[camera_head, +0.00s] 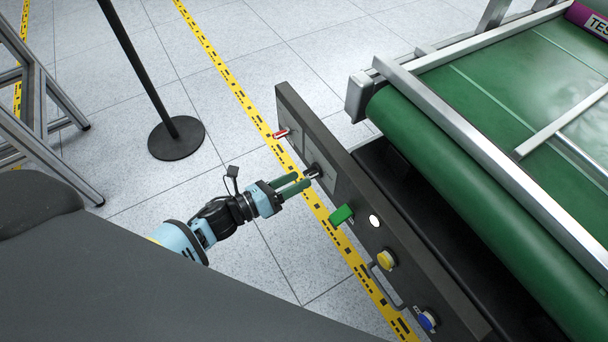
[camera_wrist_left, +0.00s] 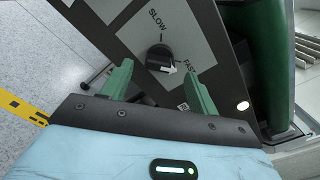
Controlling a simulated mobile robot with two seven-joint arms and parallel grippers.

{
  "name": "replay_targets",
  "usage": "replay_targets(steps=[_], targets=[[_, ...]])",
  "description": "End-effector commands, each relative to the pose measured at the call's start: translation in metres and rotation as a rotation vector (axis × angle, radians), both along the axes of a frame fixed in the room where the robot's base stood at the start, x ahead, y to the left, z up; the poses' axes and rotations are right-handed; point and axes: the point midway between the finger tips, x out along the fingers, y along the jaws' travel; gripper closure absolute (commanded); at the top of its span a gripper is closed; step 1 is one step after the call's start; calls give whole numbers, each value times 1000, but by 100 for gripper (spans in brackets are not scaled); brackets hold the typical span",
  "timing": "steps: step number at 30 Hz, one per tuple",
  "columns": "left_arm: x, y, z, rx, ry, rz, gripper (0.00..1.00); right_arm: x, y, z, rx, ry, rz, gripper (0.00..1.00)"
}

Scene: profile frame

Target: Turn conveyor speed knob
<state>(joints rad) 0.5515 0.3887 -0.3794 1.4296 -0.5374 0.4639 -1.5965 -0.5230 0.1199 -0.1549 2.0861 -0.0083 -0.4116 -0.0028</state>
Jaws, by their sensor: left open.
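The speed knob (camera_head: 313,171) is a small black dial on the grey control panel beside the conveyor. In the left wrist view the knob (camera_wrist_left: 159,56) sits on a light plate lettered SLOW at the upper left and FAST at the right. A white mark on the knob is at its lower right, on the side towards FAST. My left gripper (camera_head: 303,179) is open, its two green fingers pointing at the knob. In the wrist view the gripper (camera_wrist_left: 158,76) has one finger on each side, below the knob. I cannot tell whether they touch it. My right gripper is out of view.
The panel also carries a red switch (camera_head: 281,133), a green switch (camera_head: 341,215), a white light (camera_head: 374,221), a yellow button (camera_head: 386,259) and a blue button (camera_head: 427,320). The green conveyor belt (camera_head: 500,80) lies behind it. A black post base (camera_head: 176,139) stands on the floor.

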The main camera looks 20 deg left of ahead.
Motion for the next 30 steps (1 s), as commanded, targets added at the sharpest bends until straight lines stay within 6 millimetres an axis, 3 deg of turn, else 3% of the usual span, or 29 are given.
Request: replay_targets(steps=[6, 18, 28, 30], targets=[[20, -15, 0, 0, -1, 1, 40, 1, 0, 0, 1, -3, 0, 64], [25, -19, 0, 0, 2, 0, 41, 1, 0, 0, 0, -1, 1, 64], [25, -19, 0, 0, 1, 1, 84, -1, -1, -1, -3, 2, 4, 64], [24, -19, 0, -1, 2, 1, 85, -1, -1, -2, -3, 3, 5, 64]])
